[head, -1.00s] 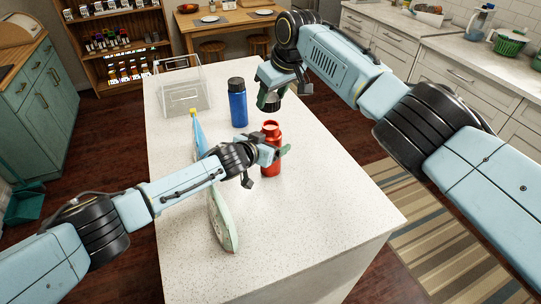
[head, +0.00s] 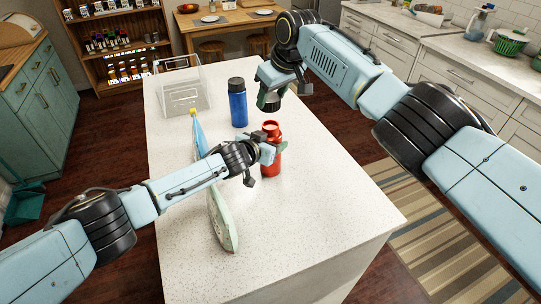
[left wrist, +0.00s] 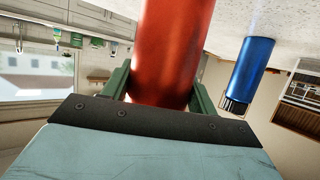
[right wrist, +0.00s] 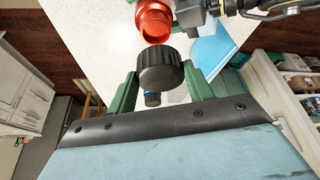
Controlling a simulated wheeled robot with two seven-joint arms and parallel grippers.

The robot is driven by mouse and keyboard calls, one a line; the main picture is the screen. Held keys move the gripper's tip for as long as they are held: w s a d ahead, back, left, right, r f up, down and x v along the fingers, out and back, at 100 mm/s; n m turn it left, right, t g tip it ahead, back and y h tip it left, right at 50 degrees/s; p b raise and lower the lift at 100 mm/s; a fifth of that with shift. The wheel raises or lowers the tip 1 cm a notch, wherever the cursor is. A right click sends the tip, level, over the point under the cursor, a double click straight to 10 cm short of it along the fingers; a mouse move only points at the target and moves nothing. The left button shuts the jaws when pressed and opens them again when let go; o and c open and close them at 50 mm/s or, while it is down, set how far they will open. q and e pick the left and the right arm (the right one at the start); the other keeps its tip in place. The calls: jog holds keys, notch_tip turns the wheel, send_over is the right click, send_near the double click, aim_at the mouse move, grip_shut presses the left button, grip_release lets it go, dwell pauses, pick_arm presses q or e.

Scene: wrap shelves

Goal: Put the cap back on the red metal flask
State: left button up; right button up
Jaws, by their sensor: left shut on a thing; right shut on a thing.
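The red metal flask (head: 271,165) stands upright on the white counter, its open mouth uncapped. My left gripper (head: 272,150) is shut around its upper body, and the flask fills the space between the fingers in the left wrist view (left wrist: 170,45). My right gripper (head: 270,99) is shut on a black ribbed cap, which shows clearly between its fingers in the right wrist view (right wrist: 160,68). The cap is held apart from the flask, above the counter and behind the flask in the head view. The flask's open mouth (right wrist: 155,22) also shows in the right wrist view.
A blue flask with a dark cap (head: 238,105) stands behind the red one. A blue bottle with a yellow top (head: 197,130) and a pale green item (head: 222,220) stand left, near my left arm. A clear bin (head: 183,98) is at the back. The front right counter is clear.

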aim_at(271, 125)
pick_arm(q)
jog(key=shift+c, duration=0.9)
pick_arm(e)
jog(key=shift+s+d+f, duration=0.15)
jog(key=shift+f, duration=2.35)
jog(key=shift+f, duration=0.7)
pick_arm(q)
jog(key=shift+s+d, duration=0.1)
pick_arm(e)
jog(key=shift+f, duration=0.25)
